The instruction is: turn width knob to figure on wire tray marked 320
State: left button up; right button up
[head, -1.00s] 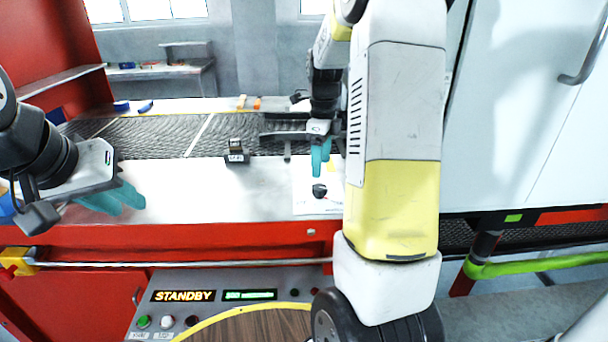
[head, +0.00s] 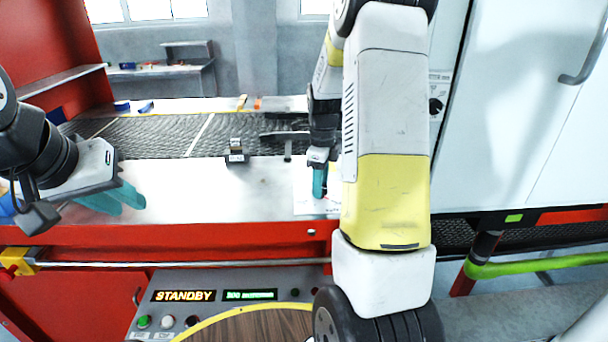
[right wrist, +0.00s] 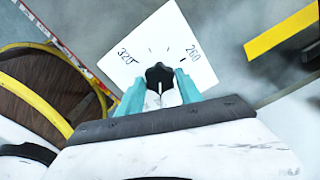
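The width knob (right wrist: 160,77) is black and sits on a white dial plate (right wrist: 190,40) with "320" at the left and "260" at the right in the right wrist view. A pale line shows on the knob's near side; I cannot tell which figure it marks. My right gripper (right wrist: 160,84) has its teal fingers either side of the knob, seemingly with small gaps. In the head view my right gripper (head: 319,184) points down over the plate (head: 302,203) and hides the knob. My left gripper (head: 122,199) is at the left over the bench, its fingers seemingly close together. A small dark holder (head: 236,152) has an unreadable label.
A mesh belt (head: 160,136) runs behind the metal bench (head: 190,195). The front panel has a STANDBY display (head: 184,296) and a green button (head: 144,321). A rail (head: 190,264) crosses the front. Another black knob (head: 436,105) is on a panel right of my right arm.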

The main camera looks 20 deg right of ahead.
jog(key=c, duration=0.7)
jog(key=shift+n, duration=0.3)
